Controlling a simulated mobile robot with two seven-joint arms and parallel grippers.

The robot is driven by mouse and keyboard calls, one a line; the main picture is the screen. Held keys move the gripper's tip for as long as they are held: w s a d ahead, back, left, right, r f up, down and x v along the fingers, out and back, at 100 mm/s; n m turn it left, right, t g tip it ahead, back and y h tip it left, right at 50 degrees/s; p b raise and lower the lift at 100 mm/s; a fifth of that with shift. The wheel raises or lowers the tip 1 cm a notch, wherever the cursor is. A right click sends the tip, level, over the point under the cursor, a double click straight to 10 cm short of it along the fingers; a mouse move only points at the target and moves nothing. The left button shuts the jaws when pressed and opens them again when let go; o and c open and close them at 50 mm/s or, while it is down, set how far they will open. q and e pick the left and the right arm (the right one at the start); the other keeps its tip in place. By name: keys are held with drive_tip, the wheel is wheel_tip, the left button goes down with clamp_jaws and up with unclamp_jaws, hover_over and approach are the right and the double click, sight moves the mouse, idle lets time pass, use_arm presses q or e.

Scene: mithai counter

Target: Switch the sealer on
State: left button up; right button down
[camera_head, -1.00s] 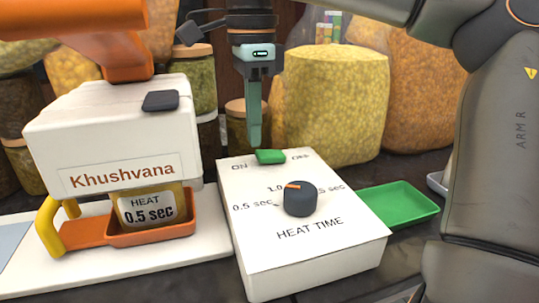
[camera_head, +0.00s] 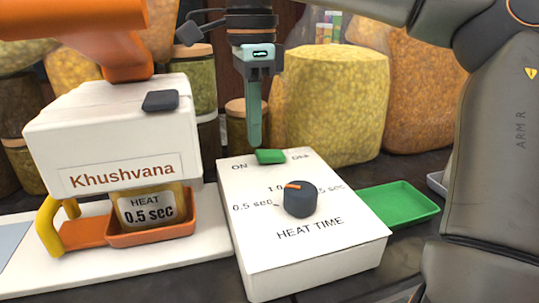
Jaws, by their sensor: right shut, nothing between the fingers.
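The white sealer control box (camera_head: 262,258) stands in the middle, with a green switch (camera_head: 271,157) on its top between the printed words ON and OFF. Which way the switch is tipped I cannot tell. A dark dial (camera_head: 300,199) with an orange mark sits nearer me, above the words HEAT TIME. My right gripper (camera_head: 255,141) is shut and empty, pointing down. Its tips are at the back left edge of the switch, towards the ON side; whether they touch it is unclear. My left gripper is not in view.
A white Khushvana box (camera_head: 95,130) stands left under an orange arm-like part (camera_head: 110,52). Below it a jar labelled HEAT 0.5 sec (camera_head: 148,207) sits in an orange tray (camera_head: 150,236). A green tray (camera_head: 405,212) lies right. Jars and filled bags (camera_head: 335,100) stand behind.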

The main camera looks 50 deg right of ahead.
drive_tip(key=shift+f+b, duration=0.6)
drive_tip(key=shift+f, duration=0.45)
idle(0.4)
wheel_tip(320, 180, up, 3)
drive_tip(key=p, duration=0.3)
drive_tip(key=shift+f, duration=0.1)
wheel_tip(320, 180, up, 4)
drive_tip(key=shift+r, duration=0.15)
idle(0.8)
